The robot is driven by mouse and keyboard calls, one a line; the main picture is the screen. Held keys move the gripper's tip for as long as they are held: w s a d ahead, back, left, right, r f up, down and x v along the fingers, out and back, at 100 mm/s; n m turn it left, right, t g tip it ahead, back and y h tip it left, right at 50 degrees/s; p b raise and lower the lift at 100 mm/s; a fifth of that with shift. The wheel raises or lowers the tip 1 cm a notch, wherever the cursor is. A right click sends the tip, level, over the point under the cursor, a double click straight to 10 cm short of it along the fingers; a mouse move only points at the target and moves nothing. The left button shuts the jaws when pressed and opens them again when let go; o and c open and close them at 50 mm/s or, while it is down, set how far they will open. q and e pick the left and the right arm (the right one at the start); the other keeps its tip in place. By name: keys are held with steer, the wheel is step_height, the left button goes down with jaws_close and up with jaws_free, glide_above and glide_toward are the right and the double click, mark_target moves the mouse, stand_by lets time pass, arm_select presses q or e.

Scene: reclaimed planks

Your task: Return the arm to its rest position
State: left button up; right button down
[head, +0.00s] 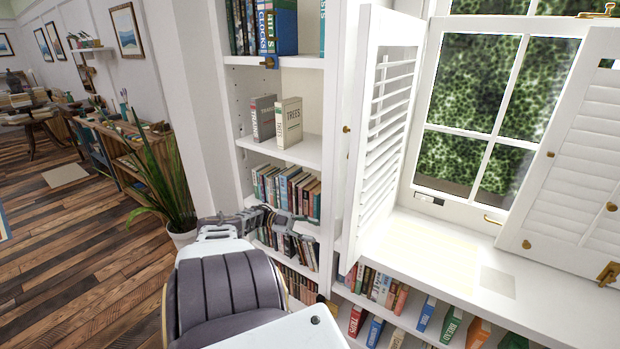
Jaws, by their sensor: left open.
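My left arm, white with dark grey ribbed padding, rises from the bottom of the head view. Its left gripper (268,214) is open, in front of the lower shelves of the white bookcase. I see nothing held in it, though the fingers are small and partly lost against the books. My right gripper is not in view.
The white bookcase (310,158) holds two upright books, Trains (263,119) and Trees (289,122), above packed rows. A louvred shutter (388,135) stands open beside the window. The sill (430,250) is mostly clear. A potted plant (165,180) stands left; wooden floor lies beyond.

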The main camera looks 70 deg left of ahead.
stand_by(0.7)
